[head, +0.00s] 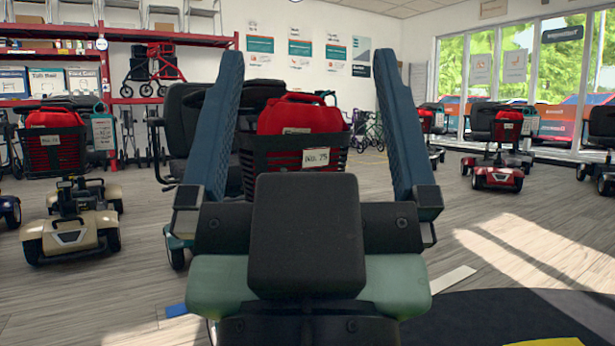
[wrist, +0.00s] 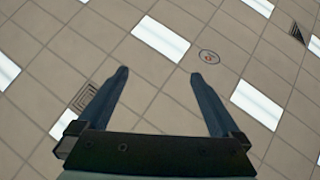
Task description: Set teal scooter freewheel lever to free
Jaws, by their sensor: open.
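My gripper (head: 294,62) is raised in front of the head camera, its two blue fingers pointing up and spread wide with nothing between them. It also shows in the wrist view (wrist: 159,75), open against the ceiling. Behind it stands a scooter with a black basket, a red bag and a tag reading No. 75 (head: 316,157). A teal patch of its body (head: 179,242) shows low at the left, above a wheel. My arm and gripper hide most of this scooter. I cannot see a freewheel lever in either view.
A beige scooter (head: 72,225) stands at the left and a red scooter (head: 492,170) at the right, with more beyond. Red shelves (head: 120,45) line the back left wall. The wood floor at the right (head: 500,235) is largely open. The wrist view shows ceiling lights (wrist: 160,38).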

